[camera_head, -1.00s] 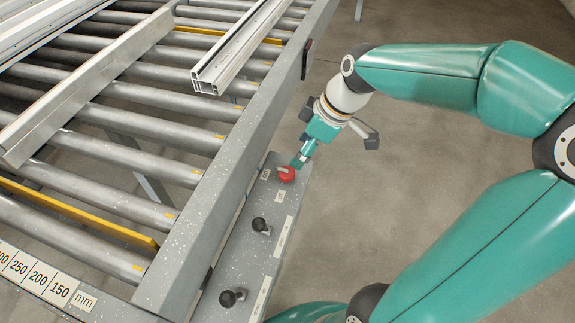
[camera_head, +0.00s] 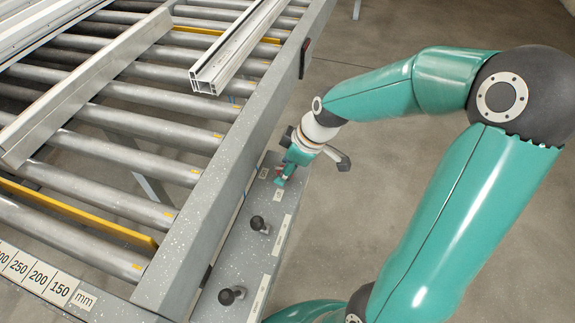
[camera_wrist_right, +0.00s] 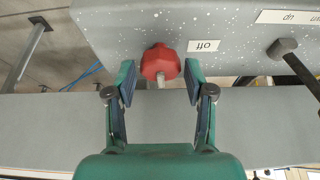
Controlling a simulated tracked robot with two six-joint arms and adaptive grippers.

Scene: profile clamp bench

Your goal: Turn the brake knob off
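The red brake knob (camera_wrist_right: 160,62) sits on the side of a grey speckled panel in the right wrist view, with a pale pointer on the near side. An "off" label (camera_wrist_right: 204,46) beside it reads upside down. My right gripper (camera_wrist_right: 160,84) is open, one finger on each side of the knob, with gaps visible; I cannot see contact. In the head view my right gripper (camera_head: 281,180) is over the knob's place on the control panel (camera_head: 240,262) and largely hides the knob. My left gripper is not in view.
Two black ball-headed levers (camera_head: 258,223) (camera_head: 233,295) stand on the same panel. A roller conveyor (camera_head: 150,150) with metal profiles (camera_head: 238,50) lies left of it behind a grey rail (camera_head: 235,150). Open floor (camera_head: 430,190) is on the right.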

